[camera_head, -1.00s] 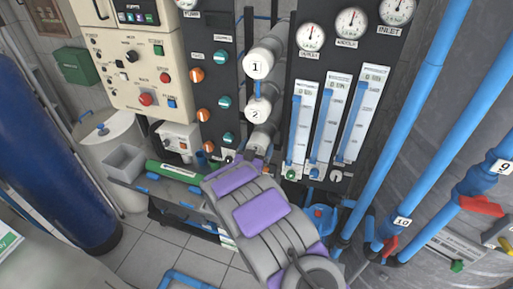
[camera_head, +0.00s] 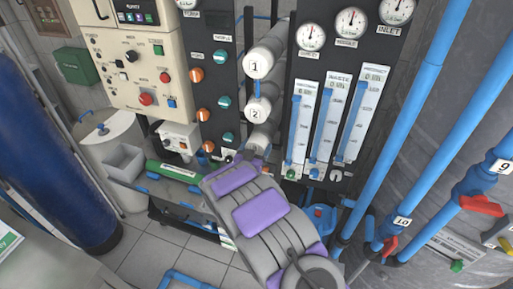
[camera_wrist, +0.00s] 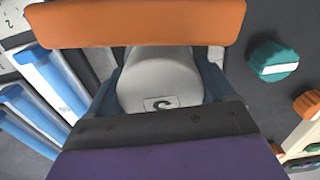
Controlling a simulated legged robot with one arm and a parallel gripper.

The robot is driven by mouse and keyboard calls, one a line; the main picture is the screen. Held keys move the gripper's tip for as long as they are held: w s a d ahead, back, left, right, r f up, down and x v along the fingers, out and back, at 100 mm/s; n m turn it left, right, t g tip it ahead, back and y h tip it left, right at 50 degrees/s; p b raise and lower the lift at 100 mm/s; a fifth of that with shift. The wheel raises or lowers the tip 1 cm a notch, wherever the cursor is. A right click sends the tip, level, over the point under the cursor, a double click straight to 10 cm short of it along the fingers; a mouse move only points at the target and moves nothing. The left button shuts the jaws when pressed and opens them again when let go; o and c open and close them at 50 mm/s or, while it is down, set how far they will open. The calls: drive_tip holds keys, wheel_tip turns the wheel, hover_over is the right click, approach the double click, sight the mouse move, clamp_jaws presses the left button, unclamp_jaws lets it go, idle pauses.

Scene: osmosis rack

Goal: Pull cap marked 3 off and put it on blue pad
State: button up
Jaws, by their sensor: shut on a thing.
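Cap 3 (camera_wrist: 158,85) is a white round cap with a partly covered label in the wrist view. My gripper (camera_wrist: 150,75) is shut on it, with an orange finger above it and a dark and purple finger below it. In the head view my gripper (camera_head: 246,158) is at the lowest white cylinder (camera_head: 263,137), and hides the cap there. The cap appears still in line with its cylinder; I cannot tell whether it has come loose. I cannot make out a blue pad for certain.
Caps 1 (camera_head: 256,65) and 2 (camera_head: 256,109) sit on the cylinders above. A panel with orange and teal knobs (camera_head: 196,75) is left, gauges and blue flow tubes (camera_head: 325,118) right. A grey open bin (camera_head: 125,160) stands left. Blue pipes (camera_head: 420,110) run at right.

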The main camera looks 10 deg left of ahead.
drive_tip(key=shift+s, duration=0.1)
drive_tip(key=shift+s+a, duration=0.15)
drive_tip(key=shift+s, duration=0.95)
drive_tip(key=shift+s+a, duration=0.1)
drive_tip(key=shift+s, duration=0.95)
drive_tip(key=s+a, duration=0.1)
drive_tip(key=s, duration=0.6)
drive_tip(key=shift+w+d, duration=0.1)
